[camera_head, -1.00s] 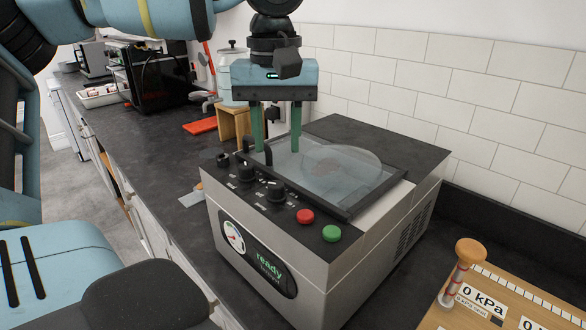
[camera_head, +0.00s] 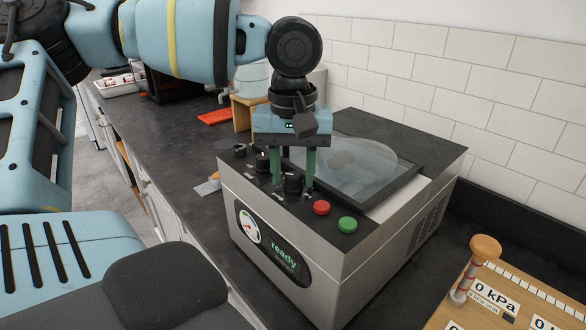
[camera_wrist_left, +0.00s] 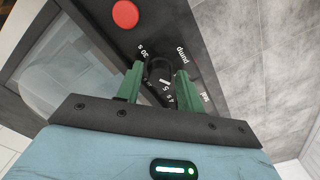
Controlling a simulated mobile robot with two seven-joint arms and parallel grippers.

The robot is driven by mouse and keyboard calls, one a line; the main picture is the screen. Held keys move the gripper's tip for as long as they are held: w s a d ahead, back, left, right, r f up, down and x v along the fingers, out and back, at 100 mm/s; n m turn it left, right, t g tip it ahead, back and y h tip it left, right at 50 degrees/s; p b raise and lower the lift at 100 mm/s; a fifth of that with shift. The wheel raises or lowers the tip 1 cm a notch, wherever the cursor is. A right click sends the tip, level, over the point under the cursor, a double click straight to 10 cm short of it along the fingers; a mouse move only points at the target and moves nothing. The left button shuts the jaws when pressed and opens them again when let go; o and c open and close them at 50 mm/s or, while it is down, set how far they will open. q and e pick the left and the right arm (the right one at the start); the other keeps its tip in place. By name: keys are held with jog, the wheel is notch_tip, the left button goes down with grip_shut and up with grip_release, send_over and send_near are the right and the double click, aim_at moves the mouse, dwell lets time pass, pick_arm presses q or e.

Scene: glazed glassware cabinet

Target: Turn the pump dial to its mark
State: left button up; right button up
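The pump dial (camera_head: 293,183) is a black knob on the dark top panel of the grey sealing machine. It also shows in the wrist view (camera_wrist_left: 159,69), with "pump" printed beside it and time labels around it, one reading "30 s". My left gripper (camera_head: 294,184) points down with its green fingers on either side of this dial. In the wrist view the fingers (camera_wrist_left: 158,72) look open, with a narrow gap to the knob. My right gripper is not in view.
Other black knobs (camera_head: 262,162) sit left of the pump dial. A red button (camera_head: 321,207) and a green button (camera_head: 347,224) lie to the right. The clear lid (camera_head: 350,160) is behind. A wooden board (camera_head: 535,310) with a knobbed peg stands at lower right.

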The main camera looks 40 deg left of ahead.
pick_arm(q)
jog(key=c, duration=0.7)
